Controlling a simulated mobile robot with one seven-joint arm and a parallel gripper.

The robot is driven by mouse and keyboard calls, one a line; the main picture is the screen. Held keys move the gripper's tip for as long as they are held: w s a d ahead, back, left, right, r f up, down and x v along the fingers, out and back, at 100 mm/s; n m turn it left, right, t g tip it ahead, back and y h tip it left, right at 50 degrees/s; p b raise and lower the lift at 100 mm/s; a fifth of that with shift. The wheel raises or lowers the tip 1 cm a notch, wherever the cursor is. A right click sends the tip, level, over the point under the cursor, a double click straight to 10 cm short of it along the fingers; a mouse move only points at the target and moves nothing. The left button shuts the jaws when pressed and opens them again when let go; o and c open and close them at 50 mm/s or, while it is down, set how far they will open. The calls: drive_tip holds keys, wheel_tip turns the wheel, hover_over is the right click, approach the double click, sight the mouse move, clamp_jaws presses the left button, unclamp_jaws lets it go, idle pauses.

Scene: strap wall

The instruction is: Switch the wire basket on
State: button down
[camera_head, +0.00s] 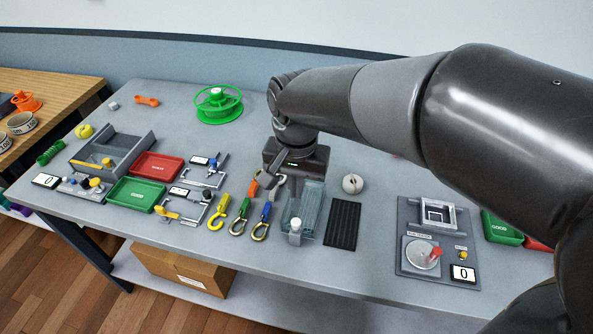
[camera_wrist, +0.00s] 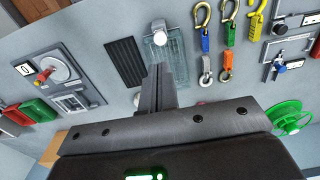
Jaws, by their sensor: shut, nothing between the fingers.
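A see-through, bluish ribbed bin (camera_head: 309,204) on the bench is the thing most like a wire basket; I cannot tell for sure that it is one. A white round-topped piece (camera_head: 295,226) stands at its front. In the wrist view the bin (camera_wrist: 158,52) lies just beyond my fingertips, with the white piece (camera_wrist: 159,27) at its far end. I see no clear switch on it.
Yellow, green and blue hooks (camera_head: 239,217) lie left of the bin. A black ribbed mat (camera_head: 343,224) and a white ball (camera_head: 352,184) are to its right. A grey dial panel (camera_head: 408,263) stands farther right. A green reel (camera_head: 219,107) sits behind left.

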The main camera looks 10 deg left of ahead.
drive_tip(key=shift+r, duration=2.1)
drive_tip(key=s+d+t, duration=0.2)
drive_tip(key=s+d, duration=0.1)
drive_tip(key=d, duration=1)
drive_tip(key=s+d+r+t, duration=0.1)
drive_tip(key=s+d+t, duration=0.2)
drive_tip(key=d, duration=1)
drive_tip(key=shift+s+r, duration=0.25)
drive_tip(key=shift+r, duration=0.05)
